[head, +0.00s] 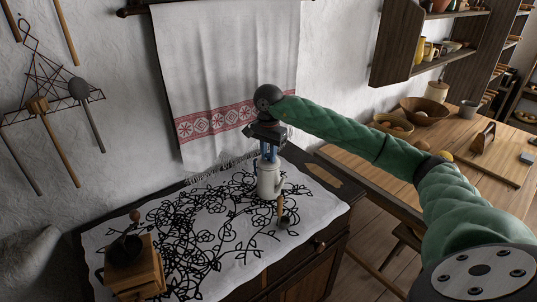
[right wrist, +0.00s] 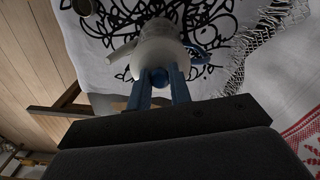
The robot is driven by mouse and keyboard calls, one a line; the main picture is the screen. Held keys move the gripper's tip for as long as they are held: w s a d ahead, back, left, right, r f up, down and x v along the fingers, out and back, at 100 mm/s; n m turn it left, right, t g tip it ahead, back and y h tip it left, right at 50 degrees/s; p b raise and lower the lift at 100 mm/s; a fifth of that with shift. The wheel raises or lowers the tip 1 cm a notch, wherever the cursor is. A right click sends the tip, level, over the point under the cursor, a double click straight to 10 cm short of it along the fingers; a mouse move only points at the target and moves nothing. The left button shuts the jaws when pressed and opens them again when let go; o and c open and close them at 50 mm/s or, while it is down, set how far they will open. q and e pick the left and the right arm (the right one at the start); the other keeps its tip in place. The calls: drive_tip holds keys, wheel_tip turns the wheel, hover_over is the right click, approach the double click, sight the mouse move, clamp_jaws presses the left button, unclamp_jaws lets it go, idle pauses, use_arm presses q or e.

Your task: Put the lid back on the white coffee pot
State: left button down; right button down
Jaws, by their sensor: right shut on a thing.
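The white coffee pot (head: 267,184) stands upright on the patterned cloth, near the back right of the cabinet top. In the right wrist view the pot (right wrist: 158,48) is just beyond my fingertips, with its spout pointing left. My right gripper (head: 269,153) is directly above the pot, pointing down. In the right wrist view its blue fingers (right wrist: 159,84) are shut on a small dark round knob (right wrist: 159,77), seemingly the lid's. The rest of the lid is hard to make out against the pot, and I cannot tell whether it touches the rim. My left gripper is not in view.
A wooden coffee grinder (head: 134,266) stands at the cabinet's front left. A hanging towel (head: 228,80) is close behind my gripper. A wooden table (head: 455,140) is to the right. The cloth's middle is free.

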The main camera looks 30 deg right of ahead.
drive_tip(key=c, duration=0.7)
unclamp_jaws()
drive_tip(key=shift+r, duration=0.2)
drive_tip(key=shift+r+p, duration=0.75)
drive_tip(key=shift+r, duration=2.6)
drive_tip(key=shift+c, duration=0.5)
clamp_jaws()
